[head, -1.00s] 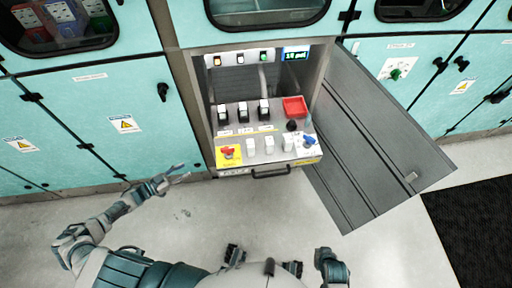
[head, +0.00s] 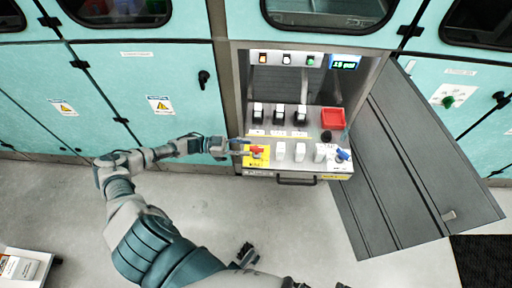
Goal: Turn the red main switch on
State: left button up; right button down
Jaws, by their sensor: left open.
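The red main switch (head: 255,149) sits on a yellow plate (head: 259,162) at the left front of the pulled-out panel (head: 285,170). My left gripper (head: 241,147) reaches in from the left with its fingers at the switch's left side. It is open. The fingertips are small and close to the switch, and I cannot tell whether they touch it. The gripper covers part of the yellow plate's left edge.
The panel also carries black switches (head: 279,114), white ones (head: 299,152), a blue switch (head: 343,155), a black knob (head: 326,136) and a red tray (head: 333,118). A handle (head: 296,181) runs along its front. A grey cabinet door (head: 400,165) stands open at the right.

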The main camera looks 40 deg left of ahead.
aim_at(257, 147)
pick_arm(q)
jog(key=x, duration=0.5)
jog(key=shift+s+d+r, duration=0.1)
jog(key=shift+s+d, duration=0.05)
jog(key=shift+d, duration=0.05)
jog(key=shift+a, duration=0.15)
